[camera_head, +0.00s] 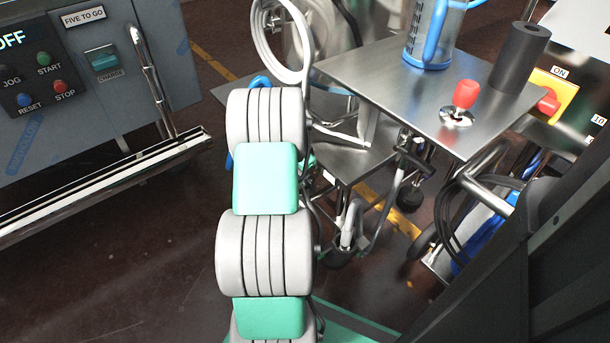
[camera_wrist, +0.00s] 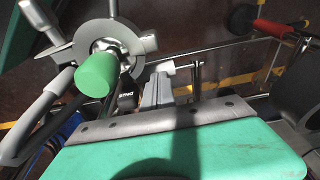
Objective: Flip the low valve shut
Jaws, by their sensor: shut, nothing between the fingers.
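My gripper (camera_wrist: 158,90) shows in the wrist view as grey fingers beyond the green, grey-edged hand, shut and empty. A pale bar or lever (camera_wrist: 184,65) lies just past the fingertips; I cannot tell whether it belongs to the low valve, or whether the fingers touch it. A green cylindrical knob (camera_wrist: 97,73) on a round metal hub stands left of the fingers. In the head view my arm covers the middle, and the gripper is hidden. Low pipework (camera_head: 348,232) sits under the steel table; no valve handle is clear there.
The steel table (camera_head: 385,75) carries a jug (camera_head: 432,35), a dark cylinder (camera_head: 518,58) and a red knob (camera_head: 466,95). A control cabinet (camera_head: 95,100) with a rail stands left. Cables hang at the right (camera_head: 447,205). The floor at lower left is clear.

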